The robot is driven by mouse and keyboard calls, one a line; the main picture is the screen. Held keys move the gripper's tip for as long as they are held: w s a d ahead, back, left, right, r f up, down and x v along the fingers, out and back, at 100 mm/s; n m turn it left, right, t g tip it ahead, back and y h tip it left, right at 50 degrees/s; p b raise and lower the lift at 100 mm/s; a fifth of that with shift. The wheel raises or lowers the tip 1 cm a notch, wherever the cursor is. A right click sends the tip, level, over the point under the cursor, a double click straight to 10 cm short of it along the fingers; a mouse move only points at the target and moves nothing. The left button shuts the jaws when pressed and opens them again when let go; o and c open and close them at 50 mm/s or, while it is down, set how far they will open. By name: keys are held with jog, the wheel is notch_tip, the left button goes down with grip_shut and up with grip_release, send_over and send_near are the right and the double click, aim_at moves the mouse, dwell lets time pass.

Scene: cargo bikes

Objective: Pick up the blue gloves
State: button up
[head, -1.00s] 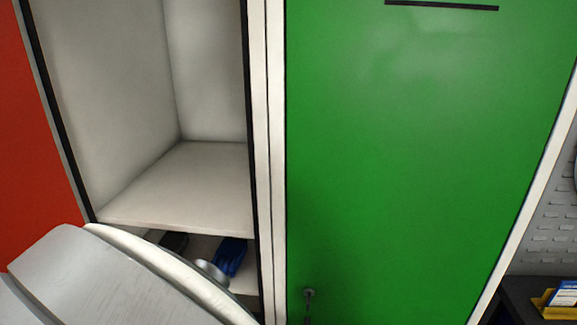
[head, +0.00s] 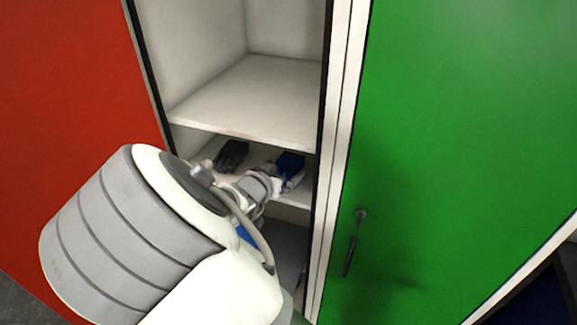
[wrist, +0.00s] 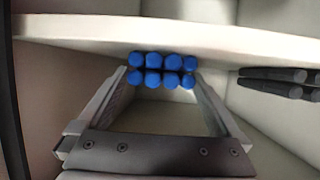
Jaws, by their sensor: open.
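The blue gloves (head: 289,163) lie on the middle shelf of the open locker, on its right side. In the wrist view the blue gloves (wrist: 162,72) show as two rows of rounded blue fingertips, pointing at the camera. My gripper (wrist: 161,80) is open, with one finger to each side of the gloves in that view. I cannot tell whether the fingers touch them. In the head view my wrist partly hides the gripper and the front of the gloves.
Dark grey gloves (head: 232,155) lie left of the blue ones; they also show at the right of the wrist view (wrist: 275,82). An upper shelf (head: 245,100) is above. A green locker door (head: 450,150) stands right, a red panel (head: 70,90) left.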

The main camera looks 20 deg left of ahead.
jog(key=shift+x, duration=1.15)
jog(key=c, duration=1.2)
jog(key=shift+r, duration=0.1)
